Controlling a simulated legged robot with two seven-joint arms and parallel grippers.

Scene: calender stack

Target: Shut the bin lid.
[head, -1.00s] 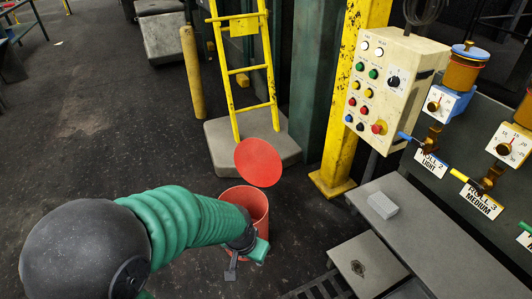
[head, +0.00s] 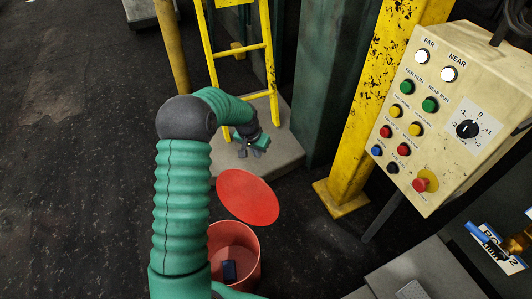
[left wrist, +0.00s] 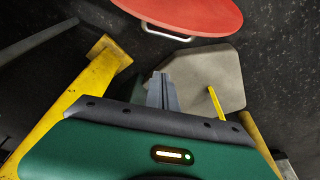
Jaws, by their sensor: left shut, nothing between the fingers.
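The red bin (head: 240,250) stands on the dark floor at the lower middle of the head view, with a dark blue thing inside it. Its round red lid (head: 247,196) stands open, tilted up at the far side of the rim. In the left wrist view the lid (left wrist: 190,14) shows at the top, with a pale handle (left wrist: 165,32) on it. My left gripper (head: 252,152) is beyond and above the lid, apart from it, shut and empty. Its closed fingers show in the left wrist view (left wrist: 162,92). My right gripper is not in view.
A yellow ladder (head: 241,50) on a grey base (head: 286,158) stands just behind the lid and my left gripper. A yellow post (head: 345,192) and a control panel (head: 440,120) are at the right. A grey bench (head: 425,268) is at the lower right. Open floor (head: 80,150) lies left.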

